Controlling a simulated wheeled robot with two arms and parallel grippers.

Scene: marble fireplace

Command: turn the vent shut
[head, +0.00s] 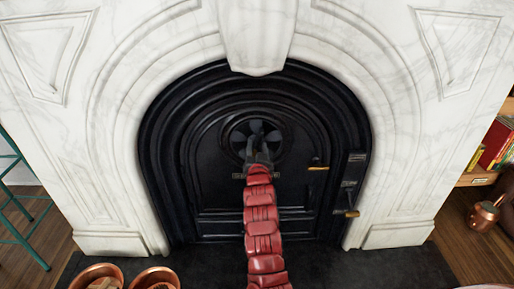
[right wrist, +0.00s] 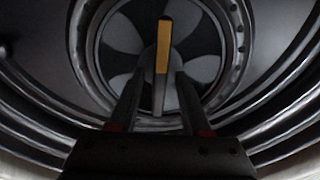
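The round vent (head: 256,137) is set in the upper middle of the black fireplace door, with dark and grey fan-shaped sectors alternating inside its ring. In the right wrist view the vent (right wrist: 122,35) fills the upper middle. A narrow upright tab with a yellow face (right wrist: 162,60) stands out in front of its centre. My right gripper (head: 258,156) is at the vent's lower part, at the end of the red-sleeved arm. In the wrist view its fingers (right wrist: 158,82) are apart, one each side of the tab, with gaps visible. My left gripper is out of view.
The black door (head: 220,185) has a brass-tipped handle (head: 318,168) and a latch (head: 350,185) at its right. White marble (head: 120,100) surrounds it. Copper pots (head: 155,277) stand at the lower left. A shelf with books (head: 495,143) and a copper vessel (head: 484,215) are at the right.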

